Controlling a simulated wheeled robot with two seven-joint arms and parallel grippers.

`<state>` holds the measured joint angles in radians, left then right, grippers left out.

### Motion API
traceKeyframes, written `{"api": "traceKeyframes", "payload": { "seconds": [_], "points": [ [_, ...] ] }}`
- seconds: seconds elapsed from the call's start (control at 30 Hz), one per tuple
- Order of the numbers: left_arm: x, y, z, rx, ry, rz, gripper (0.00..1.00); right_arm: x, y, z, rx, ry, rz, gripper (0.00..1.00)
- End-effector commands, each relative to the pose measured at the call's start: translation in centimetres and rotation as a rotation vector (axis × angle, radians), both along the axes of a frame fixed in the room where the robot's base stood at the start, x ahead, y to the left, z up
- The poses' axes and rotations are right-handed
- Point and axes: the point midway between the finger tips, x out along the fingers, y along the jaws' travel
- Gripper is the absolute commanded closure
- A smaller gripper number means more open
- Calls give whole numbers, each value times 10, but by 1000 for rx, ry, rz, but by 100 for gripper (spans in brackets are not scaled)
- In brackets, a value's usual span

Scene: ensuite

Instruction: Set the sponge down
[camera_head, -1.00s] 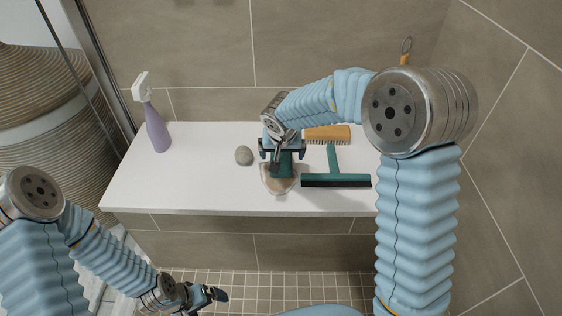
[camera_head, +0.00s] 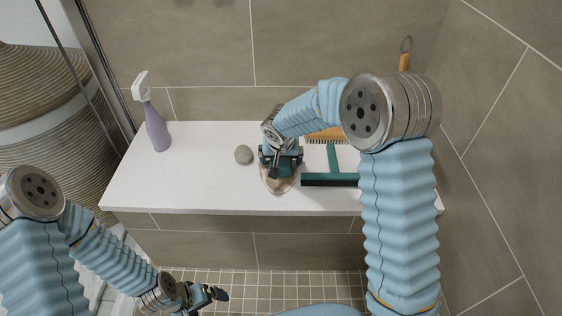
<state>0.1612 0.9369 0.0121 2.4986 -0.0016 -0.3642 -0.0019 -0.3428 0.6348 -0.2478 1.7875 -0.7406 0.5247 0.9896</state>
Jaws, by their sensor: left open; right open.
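The dark green sponge (camera_head: 285,169) is at the beige, shell-like dish (camera_head: 281,187) on the white bench. It is mostly hidden under my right gripper, so I cannot tell exactly how it rests there. My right gripper (camera_head: 281,162) is open, right over the sponge, with a finger on either side of it. My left gripper (camera_head: 212,295) is open and empty, low at the front, over the tiled floor and away from the bench.
On the white bench (camera_head: 190,180) a purple spray bottle (camera_head: 157,130) stands at the left. A grey stone (camera_head: 243,154) lies left of the dish. A green squeegee (camera_head: 332,164) and a wooden brush (camera_head: 325,136) lie to its right. The bench is clear at front left.

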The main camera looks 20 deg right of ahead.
Motion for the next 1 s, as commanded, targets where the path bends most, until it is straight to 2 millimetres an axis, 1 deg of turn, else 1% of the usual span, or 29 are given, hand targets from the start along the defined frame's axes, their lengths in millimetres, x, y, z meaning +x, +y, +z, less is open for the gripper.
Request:
{"api": "traceKeyframes", "payload": {
  "seconds": [0.03, 0.3, 0.4, 0.6, 0.77, 0.87, 0.93, 0.97, 1.0],
  "points": [
    [0, 0, -2, 0, 0, 0, 2, 0, 0, -1, 0, 0, 0, 1],
    [0, 0, -1, 0, 0, 0, 2, 0, 0, 0, 0, 0, 0, 42],
    [0, 0, -1, 0, 0, 0, 2, 0, 0, 0, 0, 0, 0, 56],
    [0, 0, 0, 0, 0, 0, 2, 0, 0, 0, 0, 0, 0, 56],
    [0, 0, 5, 0, 0, 0, 2, 0, 0, 5, 0, -1, 0, 56],
    [0, 0, 5, 0, 0, 0, 2, 1, 0, 19, 1, -3, -1, 56],
    [0, -1, 7, -1, 0, -1, 2, 1, 0, 34, 1, -5, -1, 56],
    [0, -1, 6, -1, 0, -1, 2, -2, 2, 40, 2, -5, 2, 56],
    [0, -1, 4, -1, 0, -1, 2, -11, 5, 47, 2, -5, 3, 56]
  ]
}}
